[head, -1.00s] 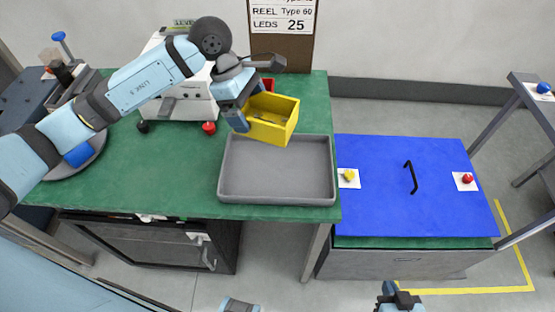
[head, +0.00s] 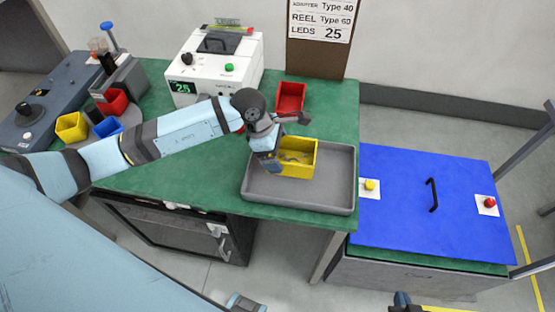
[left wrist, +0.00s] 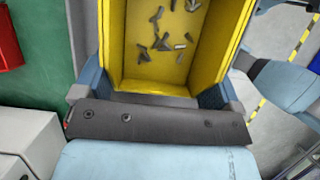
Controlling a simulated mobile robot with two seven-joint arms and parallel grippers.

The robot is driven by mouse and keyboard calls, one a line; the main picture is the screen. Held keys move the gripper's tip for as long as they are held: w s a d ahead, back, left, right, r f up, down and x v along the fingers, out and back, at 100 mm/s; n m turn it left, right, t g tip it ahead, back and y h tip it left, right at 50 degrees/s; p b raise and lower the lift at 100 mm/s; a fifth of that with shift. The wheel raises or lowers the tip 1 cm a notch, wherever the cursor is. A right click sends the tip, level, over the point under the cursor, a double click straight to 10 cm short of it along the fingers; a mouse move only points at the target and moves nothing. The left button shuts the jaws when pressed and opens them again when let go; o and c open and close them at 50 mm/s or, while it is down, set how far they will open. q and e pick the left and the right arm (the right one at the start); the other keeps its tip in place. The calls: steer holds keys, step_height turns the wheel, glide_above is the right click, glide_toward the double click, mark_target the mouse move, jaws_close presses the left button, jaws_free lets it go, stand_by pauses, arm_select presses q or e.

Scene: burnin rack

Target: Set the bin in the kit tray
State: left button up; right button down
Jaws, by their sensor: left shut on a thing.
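The yellow bin (head: 300,160) is in my left gripper (head: 272,158), at the back of the grey kit tray (head: 347,195). It looks level and inside the tray's outline; I cannot tell whether it touches the tray floor. In the left wrist view the bin (left wrist: 150,75) holds several small dark pieces, and my left gripper (left wrist: 160,92) is shut on its near wall. Only small parts that may be my right gripper show at the bottom edge of the head view, and its jaws cannot be made out.
A red bin (head: 290,97) stands behind the tray. A white machine (head: 213,65) is at the back left. A round plate at the far left carries a yellow bin (head: 71,127), a blue bin and a red bin. A blue lid (head: 425,225) with a black handle lies to the right.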

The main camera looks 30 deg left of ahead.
arm_select(q)
step_height(320, 180, down, 5)
steer(key=shift+r, duration=0.2)
steer(key=shift+f, duration=0.1)
steer(key=shift+f, duration=0.15)
steer(key=o, duration=0.7)
steer(key=shift+c, duration=0.2)
steer(key=shift+r+p, duration=0.25)
steer(key=shift+p, duration=0.05)
steer(key=b+v, duration=0.1)
steer(key=v, duration=1.1)
steer(key=shift+s+f, duration=0.1)
steer(key=shift+f, duration=0.05)
